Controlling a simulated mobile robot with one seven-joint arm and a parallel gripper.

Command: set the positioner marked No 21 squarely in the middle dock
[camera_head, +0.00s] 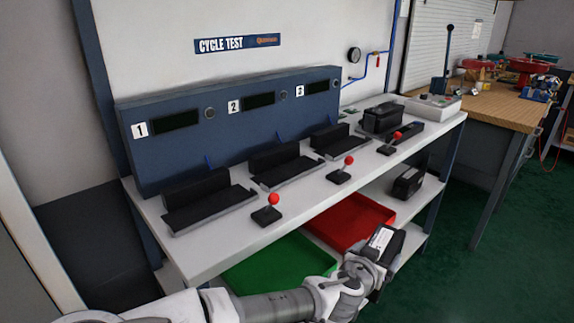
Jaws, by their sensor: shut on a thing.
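My gripper (371,265) is shut on a black box-shaped positioner (394,248) with a white label. It holds it low, in front of the bench and to the right of the red tray. The label is too small to read, so I cannot tell whether it is No 21. The middle dock (287,168), below the panel's number 2, is a black tray with a raised back block, and it looks empty. It lies on the bench top, up and left of my gripper. The fingers are partly hidden by the wrist and the positioner.
Docks 1 (210,202) and 3 (338,141) flank it. Red-knobbed levers (342,170) stand along the bench's front. Another black unit (382,118) stands on the bench top; one (407,183) lies on the lower shelf beside red (352,222) and green (280,266) trays.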

